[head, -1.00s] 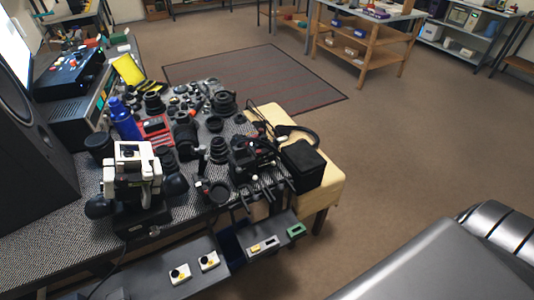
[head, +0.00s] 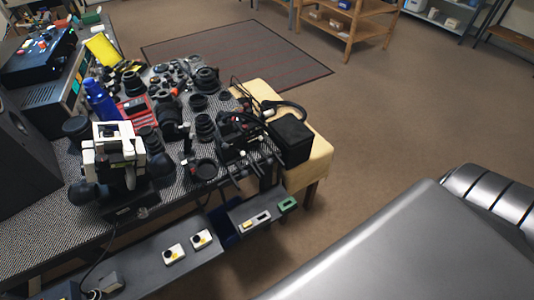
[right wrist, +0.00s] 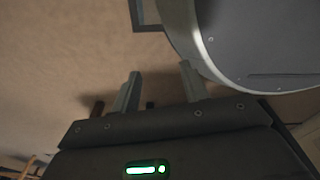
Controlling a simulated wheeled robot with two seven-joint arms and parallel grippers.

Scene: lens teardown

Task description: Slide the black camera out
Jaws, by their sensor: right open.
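A crowded group of black camera parts and lenses (head: 205,125) stands on the grey patterned table. A dark, camera-like cluster (head: 237,132) with cables sits near the table's right end. I cannot tell for sure which dark item is the black camera. My right gripper (right wrist: 160,88) shows in the right wrist view with its two fingers apart and nothing between them. Bare brown floor lies behind the fingers, and no camera shows there. Neither gripper shows in the head view.
A black box (head: 291,139) sits on a yellow padded stool (head: 318,150) at the table's right end. A white and black device (head: 118,150) stands at the table's front left. A grey shelf (head: 150,258) with small white boxes is below. The brown floor is open to the right.

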